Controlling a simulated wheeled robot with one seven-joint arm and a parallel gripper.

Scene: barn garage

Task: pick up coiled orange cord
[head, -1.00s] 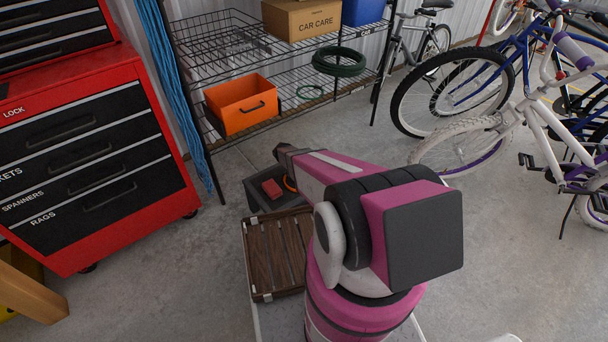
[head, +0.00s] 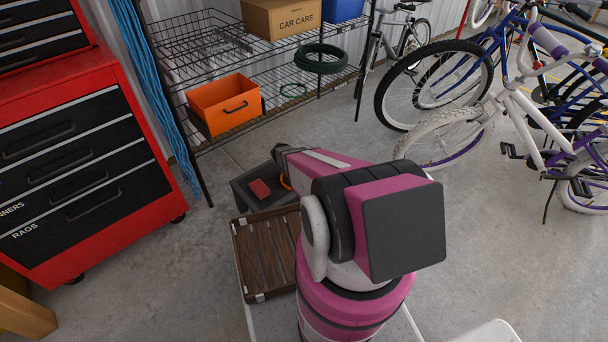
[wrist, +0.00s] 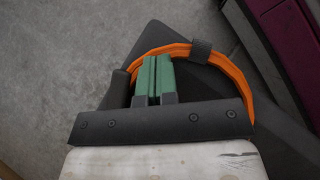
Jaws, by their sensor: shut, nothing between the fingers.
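The coiled orange cord (wrist: 238,82) shows in the wrist view as an arc with a dark tie around it, lying on a dark surface. My gripper (wrist: 152,62) has green fingers, which are shut together and hold nothing. In the picture the fingers lie inside the cord's curve, left of its right side and near its upper strand. I cannot tell their height over it. The coil's lower part is hidden behind my gripper. In the head view only a sliver of the orange cord (head: 286,182) shows beside my arm, and my fingers are hidden there.
A dark box or stand (head: 243,195) carries a small red block (head: 260,188) near the cord. A brown slatted panel (head: 262,255) lies closer. A wire shelf with an orange bin (head: 226,106) stands behind, a red tool cabinet (head: 150,130) left, bicycles (head: 440,160) right.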

